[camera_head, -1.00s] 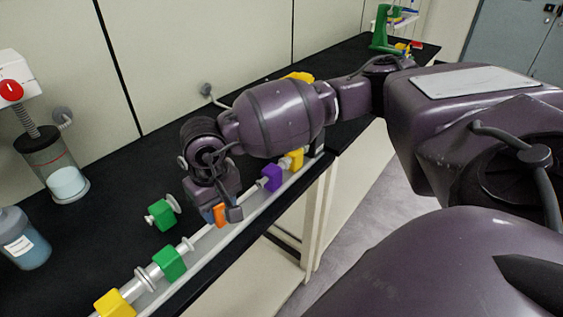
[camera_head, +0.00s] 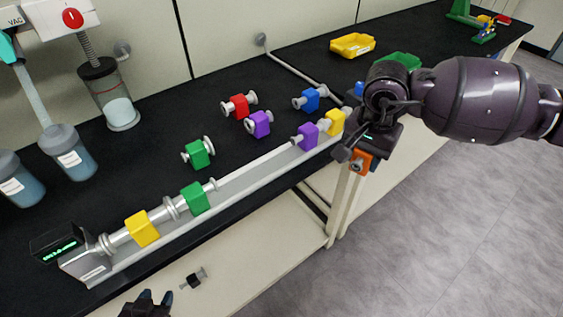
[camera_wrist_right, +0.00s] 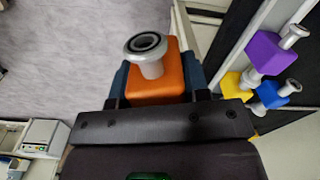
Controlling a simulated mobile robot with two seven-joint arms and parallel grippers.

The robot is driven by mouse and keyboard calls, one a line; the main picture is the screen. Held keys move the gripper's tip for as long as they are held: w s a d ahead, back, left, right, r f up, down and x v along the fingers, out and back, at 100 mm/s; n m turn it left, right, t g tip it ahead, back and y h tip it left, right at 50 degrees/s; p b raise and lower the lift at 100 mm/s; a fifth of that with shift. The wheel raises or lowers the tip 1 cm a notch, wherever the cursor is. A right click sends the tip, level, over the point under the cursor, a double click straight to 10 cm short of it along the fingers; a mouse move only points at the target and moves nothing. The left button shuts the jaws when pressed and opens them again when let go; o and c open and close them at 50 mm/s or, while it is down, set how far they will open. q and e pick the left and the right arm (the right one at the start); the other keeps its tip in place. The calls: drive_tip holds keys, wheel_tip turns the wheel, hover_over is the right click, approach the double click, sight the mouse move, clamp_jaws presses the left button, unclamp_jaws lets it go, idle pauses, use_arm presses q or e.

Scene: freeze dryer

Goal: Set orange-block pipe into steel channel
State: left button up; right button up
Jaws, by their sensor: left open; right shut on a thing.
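The steel channel (camera_head: 262,188) runs along the bench's front edge. In it sit a yellow block pipe (camera_head: 142,229) and a green one (camera_head: 195,197) at the left, and a purple one (camera_head: 306,136) and a yellow one (camera_head: 335,122) at the right. A bare stretch lies between green and purple. My right gripper (camera_head: 357,153) is shut on the orange-block pipe (camera_head: 361,162), in front of the channel's right end and apart from it. The wrist view shows the orange block (camera_wrist_right: 155,80) between the fingers, its round pipe end exposed. My left gripper (camera_head: 151,299) is open and empty at the bottom edge, partly cut off.
Loose green (camera_head: 197,154), red (camera_head: 239,106), purple (camera_head: 259,124) and blue (camera_head: 307,99) block pipes lie behind the channel. Yellow (camera_head: 352,45) and green (camera_head: 402,62) bins stand farther back. Bottles and a vacuum unit (camera_head: 58,18) are at left. A small black piece (camera_head: 193,279) shows below the bench.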

drive_tip(key=w+a+r+m, duration=0.3)
drive_tip(key=w+a+m, duration=0.15)
drive_tip(key=m, duration=0.55)
wheel_tip(320, 180, up, 8)
drive_tip(key=m, duration=2.9)
hover_over(275, 164)
wheel_tip(275, 164, down, 14)
drive_tip(key=shift+r+b, duration=0.1)
drive_tip(key=shift+b, duration=0.25)
wheel_tip(275, 164, down, 6)
drive_tip(key=shift+r+b, duration=0.1)
drive_tip(key=shift+b, duration=0.4)
use_arm(q)
drive_tip(key=shift+w+f, duration=0.1)
drive_tip(key=shift+f, duration=0.4)
